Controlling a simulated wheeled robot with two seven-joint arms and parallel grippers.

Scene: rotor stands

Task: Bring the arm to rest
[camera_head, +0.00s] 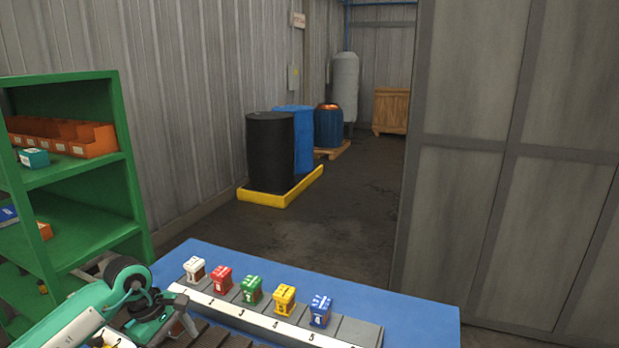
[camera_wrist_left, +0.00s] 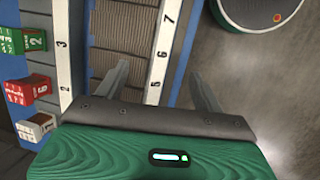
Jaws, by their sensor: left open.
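My left arm reaches in at the lower left of the head view. In the left wrist view its gripper (camera_wrist_left: 160,88) is open, with a finger on each side of a strip numbered 5, 6 and 7 and nothing visible between them. A sloped rack (camera_head: 345,333) on the blue table holds a row of blocks: white (camera_head: 194,269), red (camera_head: 221,279), green (camera_head: 251,289), yellow (camera_head: 285,300) and blue (camera_head: 320,311). The white, red and green blocks also show at the left of the wrist view. My right gripper is not in view.
The blue table (camera_head: 425,318) has bare room right of the rack. A green shelf (camera_head: 138,180) with orange bins (camera_head: 90,146) stands at the left, near my arm. Black (camera_head: 270,150) and blue barrels stand in a yellow tray (camera_head: 268,199) beyond the table.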

